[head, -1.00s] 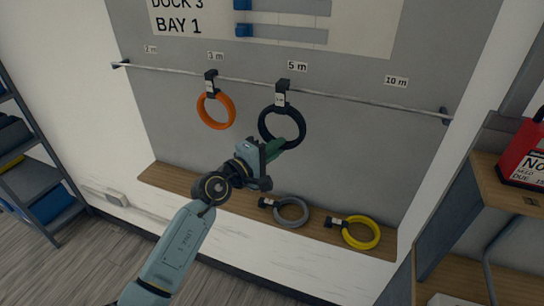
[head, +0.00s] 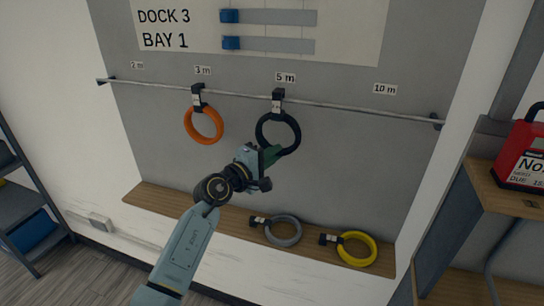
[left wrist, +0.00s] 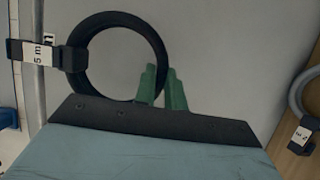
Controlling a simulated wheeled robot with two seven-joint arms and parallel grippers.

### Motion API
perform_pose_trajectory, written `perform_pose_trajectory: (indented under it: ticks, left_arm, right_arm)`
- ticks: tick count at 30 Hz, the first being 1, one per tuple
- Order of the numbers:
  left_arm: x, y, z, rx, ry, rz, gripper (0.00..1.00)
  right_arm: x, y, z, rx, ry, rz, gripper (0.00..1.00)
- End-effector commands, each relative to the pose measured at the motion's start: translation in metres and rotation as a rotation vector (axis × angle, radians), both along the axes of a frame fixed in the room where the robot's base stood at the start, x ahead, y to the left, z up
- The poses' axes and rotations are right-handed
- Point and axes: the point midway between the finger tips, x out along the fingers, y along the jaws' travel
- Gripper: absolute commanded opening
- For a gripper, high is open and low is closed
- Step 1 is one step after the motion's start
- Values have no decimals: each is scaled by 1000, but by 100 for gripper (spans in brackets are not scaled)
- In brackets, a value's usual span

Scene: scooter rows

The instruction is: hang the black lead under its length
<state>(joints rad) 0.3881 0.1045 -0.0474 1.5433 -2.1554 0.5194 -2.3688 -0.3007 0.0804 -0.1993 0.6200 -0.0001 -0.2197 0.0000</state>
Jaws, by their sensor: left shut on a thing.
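The black lead (head: 298,132) is a coiled ring with a black hook and a white tag. Its hook appears at the rail (head: 350,107), below the "5 m" label (head: 285,77). My left gripper (head: 272,156) is shut on the lower part of the ring. In the left wrist view the green fingertips (left wrist: 163,90) meet the black lead (left wrist: 115,17), and its tag reads "5 m". Whether the hook bears the weight I cannot tell. My right gripper is not in view.
An orange lead (head: 187,125) hangs under "3 m". A grey lead (head: 298,230) and a yellow lead (head: 373,250) lie on the wooden shelf (head: 165,200). The rail is clear under "10 m" (head: 385,89). A red case (head: 523,155) stands at the right.

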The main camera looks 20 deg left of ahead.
Motion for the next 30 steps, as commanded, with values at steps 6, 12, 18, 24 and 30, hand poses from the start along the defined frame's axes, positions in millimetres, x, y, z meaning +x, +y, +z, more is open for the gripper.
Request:
perform_pose_trajectory:
  ticks: [6,12,18,24,30]
  left_arm:
    - [0,0,-2,-2,-4,1,0]
    - [0,0,-2,-2,-4,1,0]
    - [0,0,-2,-2,-4,1,35]
    - [0,0,-3,-1,-2,1,37]
    - [-6,3,-5,1,0,1,37]
  right_arm:
    - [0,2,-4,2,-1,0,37]
    - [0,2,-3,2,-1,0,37]
    - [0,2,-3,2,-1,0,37]
    - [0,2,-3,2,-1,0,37]
    - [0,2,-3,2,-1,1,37]
